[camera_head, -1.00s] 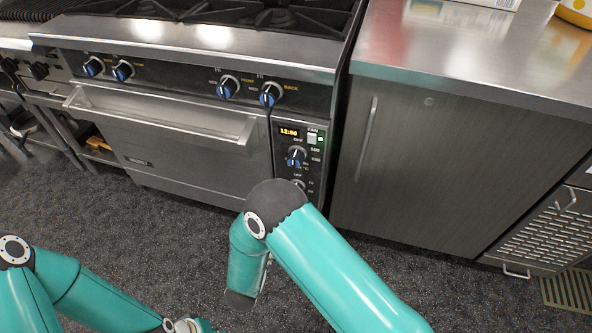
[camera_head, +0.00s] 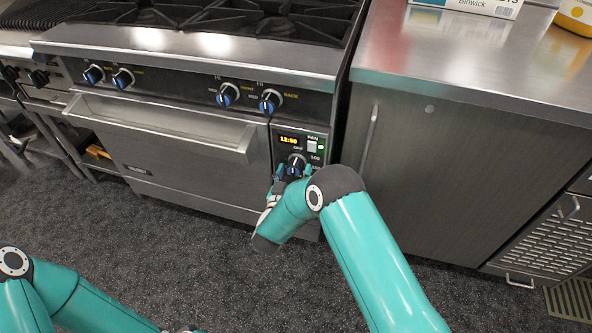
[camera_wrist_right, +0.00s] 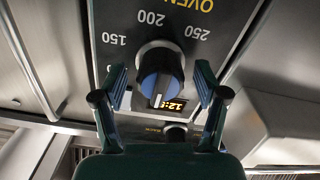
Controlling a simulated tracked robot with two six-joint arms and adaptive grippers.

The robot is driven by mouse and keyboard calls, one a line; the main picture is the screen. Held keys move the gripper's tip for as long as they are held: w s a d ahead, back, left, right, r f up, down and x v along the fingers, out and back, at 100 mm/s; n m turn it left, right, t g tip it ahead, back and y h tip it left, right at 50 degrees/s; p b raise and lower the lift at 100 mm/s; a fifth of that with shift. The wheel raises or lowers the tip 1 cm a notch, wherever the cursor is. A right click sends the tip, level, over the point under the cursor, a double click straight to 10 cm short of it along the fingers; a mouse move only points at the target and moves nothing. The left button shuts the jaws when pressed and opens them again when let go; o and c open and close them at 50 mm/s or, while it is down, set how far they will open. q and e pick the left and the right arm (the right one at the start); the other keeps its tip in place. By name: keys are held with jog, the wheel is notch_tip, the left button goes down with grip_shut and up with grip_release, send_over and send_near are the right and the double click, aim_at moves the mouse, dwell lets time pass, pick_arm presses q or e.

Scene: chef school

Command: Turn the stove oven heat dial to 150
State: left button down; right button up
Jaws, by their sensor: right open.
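The oven heat dial (camera_head: 296,160) is a round dark knob with a blue part, on the control panel right of the oven door. In the right wrist view the dial (camera_wrist_right: 160,75) sits between my open right fingers, with inverted labels 150, 200 and 250 around it. My right gripper (camera_wrist_right: 161,78) has one finger on each side of the dial, with a visible gap to each. In the head view the right gripper (camera_head: 291,172) is at the panel, partly behind my arm. The dial's exact setting is unclear.
The lit clock display (camera_head: 289,140) is just above the dial. Blue burner knobs (camera_head: 270,101) line the stove front above the oven door (camera_head: 180,150). A steel cabinet (camera_head: 450,170) stands close on the right. The dark floor (camera_head: 150,240) in front is clear.

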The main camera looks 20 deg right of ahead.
jog(key=shift+w+d, duration=0.15)
jog(key=shift+w, duration=0.1)
